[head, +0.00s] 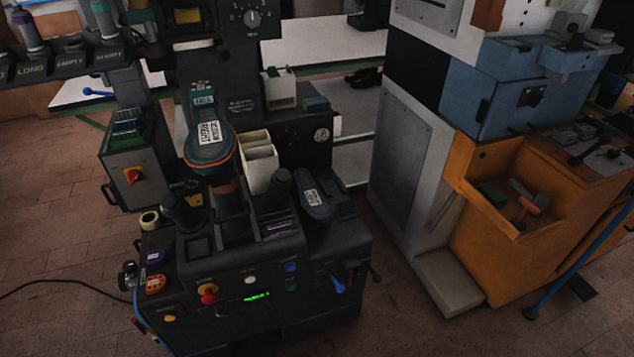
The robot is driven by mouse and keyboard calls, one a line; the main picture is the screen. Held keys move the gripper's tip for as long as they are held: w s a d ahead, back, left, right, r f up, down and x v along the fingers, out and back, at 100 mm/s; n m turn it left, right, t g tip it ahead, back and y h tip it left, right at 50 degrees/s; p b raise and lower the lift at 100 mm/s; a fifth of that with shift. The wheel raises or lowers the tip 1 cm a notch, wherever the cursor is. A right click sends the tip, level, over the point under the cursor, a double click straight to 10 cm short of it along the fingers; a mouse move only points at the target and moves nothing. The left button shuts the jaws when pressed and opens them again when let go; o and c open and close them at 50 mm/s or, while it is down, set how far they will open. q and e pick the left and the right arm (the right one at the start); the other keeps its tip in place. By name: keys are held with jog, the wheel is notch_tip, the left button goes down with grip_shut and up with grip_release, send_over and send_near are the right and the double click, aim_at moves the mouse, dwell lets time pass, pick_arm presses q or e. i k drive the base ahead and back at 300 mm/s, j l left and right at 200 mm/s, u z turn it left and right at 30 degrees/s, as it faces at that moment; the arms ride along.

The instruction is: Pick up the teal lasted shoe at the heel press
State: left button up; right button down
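A teal lasted shoe with an orange edge (207,163) is on the heel press (255,262), left of centre, with a white label reading RIGHT on its upward face. It sits on top of an upright dark post (229,203). A second, dark blue-grey shoe-shaped piece (316,207) with a white label stands at the right side of the press. Neither of my grippers shows in the head view, and nothing is seen touching the teal shoe.
White upright trays (258,160) stand close to the right of the teal shoe. Dark rounded knobs flank the post. A rack marked LONG, EMPTY and SHORT (75,62) is at upper left. An orange bench with a bin (500,190) stands at right.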

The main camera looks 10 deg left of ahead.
aim_at(210, 145)
jog(key=j, duration=0.75)
jog(key=j+z, duration=0.1)
jog(key=j, duration=0.6)
jog(key=k+j+z, duration=0.1)
jog(key=j, duration=0.65)
